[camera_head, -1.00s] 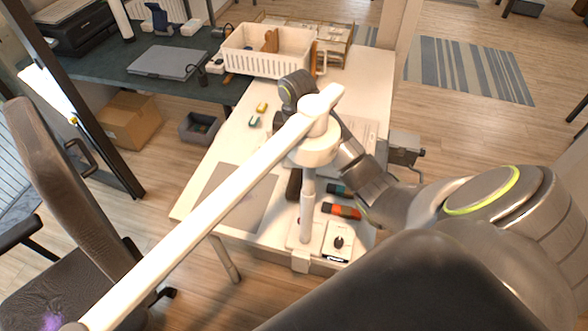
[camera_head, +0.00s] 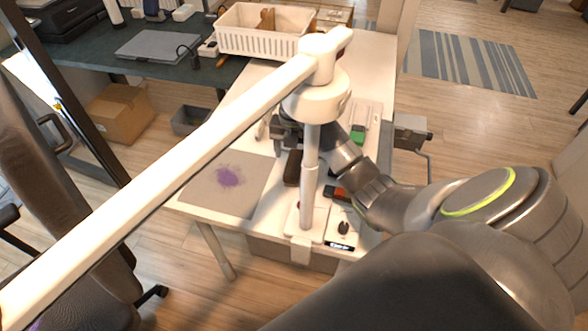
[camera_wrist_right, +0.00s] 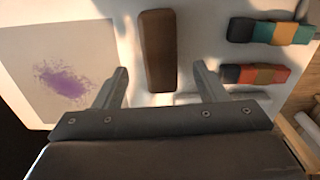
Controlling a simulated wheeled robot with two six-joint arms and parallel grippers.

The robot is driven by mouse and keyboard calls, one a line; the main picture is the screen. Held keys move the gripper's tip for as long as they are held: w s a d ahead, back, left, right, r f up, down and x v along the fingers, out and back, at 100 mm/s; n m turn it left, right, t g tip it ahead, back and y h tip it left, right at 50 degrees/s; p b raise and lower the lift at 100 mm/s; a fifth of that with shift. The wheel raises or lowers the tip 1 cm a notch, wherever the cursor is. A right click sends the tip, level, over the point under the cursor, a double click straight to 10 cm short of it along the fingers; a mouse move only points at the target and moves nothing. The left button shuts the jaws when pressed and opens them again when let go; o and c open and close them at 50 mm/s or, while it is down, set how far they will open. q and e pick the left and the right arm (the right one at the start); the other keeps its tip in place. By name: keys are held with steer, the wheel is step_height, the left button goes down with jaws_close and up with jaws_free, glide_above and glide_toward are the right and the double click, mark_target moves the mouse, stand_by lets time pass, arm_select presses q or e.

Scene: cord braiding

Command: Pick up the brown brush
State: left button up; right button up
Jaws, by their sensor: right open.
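The brown brush (camera_wrist_right: 158,50) is a long block with rounded corners. It lies on the white table, upright in the right wrist view. In the head view it is a dark strip (camera_head: 292,168) just left of the lamp post. My right gripper (camera_wrist_right: 160,76) is open and empty, with one finger on each side of the brush's near end in the wrist picture. I cannot tell how high the fingers are above it. In the head view the right gripper (camera_head: 271,139) is over the table behind the brush, partly hidden by the lamp. My left gripper is not in view.
A white lamp post (camera_head: 310,180) and its long arm (camera_head: 165,170) stand close to the brush. A grey board (camera_head: 205,195) with a purple smudge lies left. Coloured blocks (camera_wrist_right: 255,75) lie right of the brush. A white basket (camera_head: 265,40) stands at the back.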

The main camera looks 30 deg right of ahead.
mark_target(294, 162)
steer(key=shift+f+b, duration=0.5)
step_height(294, 162, down, 2)
steer(key=shift+f+b, duration=0.2)
steer(key=shift+b, duration=0.7)
steer(key=shift+f+p, duration=0.35)
steer(key=shift+f, duration=0.05)
steer(key=shift+d+f, duration=0.1)
steer(key=shift+f, duration=0.35)
steer(key=shift+c, duration=0.4)
steer(key=c, duration=1)
steer(key=shift+c, duration=0.2)
steer(key=shift+w+r, duration=0.1)
steer(key=shift+r, duration=0.05)
